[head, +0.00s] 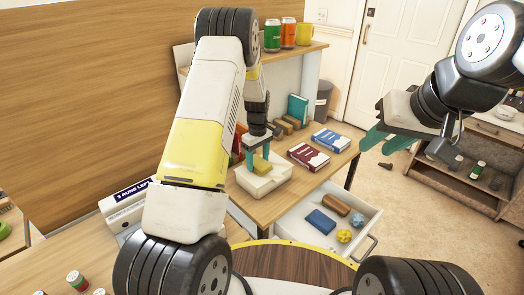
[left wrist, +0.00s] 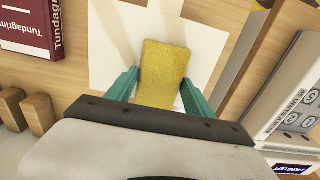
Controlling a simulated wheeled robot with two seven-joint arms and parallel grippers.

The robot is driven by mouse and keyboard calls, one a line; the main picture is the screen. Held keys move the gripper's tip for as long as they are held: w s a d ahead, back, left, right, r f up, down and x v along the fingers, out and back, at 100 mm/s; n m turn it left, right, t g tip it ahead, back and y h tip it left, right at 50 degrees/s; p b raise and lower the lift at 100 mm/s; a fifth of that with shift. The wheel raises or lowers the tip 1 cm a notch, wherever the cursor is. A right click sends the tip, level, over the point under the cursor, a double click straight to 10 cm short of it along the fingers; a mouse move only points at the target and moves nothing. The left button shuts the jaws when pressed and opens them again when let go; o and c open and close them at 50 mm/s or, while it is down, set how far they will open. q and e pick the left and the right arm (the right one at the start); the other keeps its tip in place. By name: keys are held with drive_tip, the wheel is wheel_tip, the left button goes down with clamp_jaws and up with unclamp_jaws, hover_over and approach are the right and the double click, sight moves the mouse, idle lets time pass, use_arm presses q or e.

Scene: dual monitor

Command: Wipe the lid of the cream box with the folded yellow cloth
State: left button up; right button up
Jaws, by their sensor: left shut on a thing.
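The cream box (head: 252,186) stands on the wooden desk, its pale lid facing up; in the left wrist view the lid (left wrist: 112,52) fills the area around the cloth. The folded yellow cloth (head: 261,166) is between the teal fingers of my left gripper (head: 259,156), which is shut on it and points down over the lid. In the left wrist view the cloth (left wrist: 165,76) reaches out past the fingertips. It appears at the lid's surface, but I cannot tell whether it touches. My right gripper (head: 386,141) is raised at the right, open and empty.
A red book (head: 308,156) and a blue book (head: 331,140) lie right of the box. An open drawer (head: 375,212) below holds a blue block, a brown block and small balls. Cans and a yellow mug (head: 304,34) stand on the shelf above.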

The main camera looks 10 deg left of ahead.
sight(277, 156)
use_arm(q)
drive_tip(key=shift+w+d, duration=1.1)
drive_tip(key=shift+w, duration=0.25)
drive_tip(key=shift+w+d, duration=1.05)
drive_tip(key=shift+w, duration=0.35)
drive_tip(key=shift+w+d, duration=1.1)
drive_tip(key=shift+w, duration=0.25)
drive_tip(key=shift+r, duration=2.95)
wheel_tip(277, 156, up, 3)
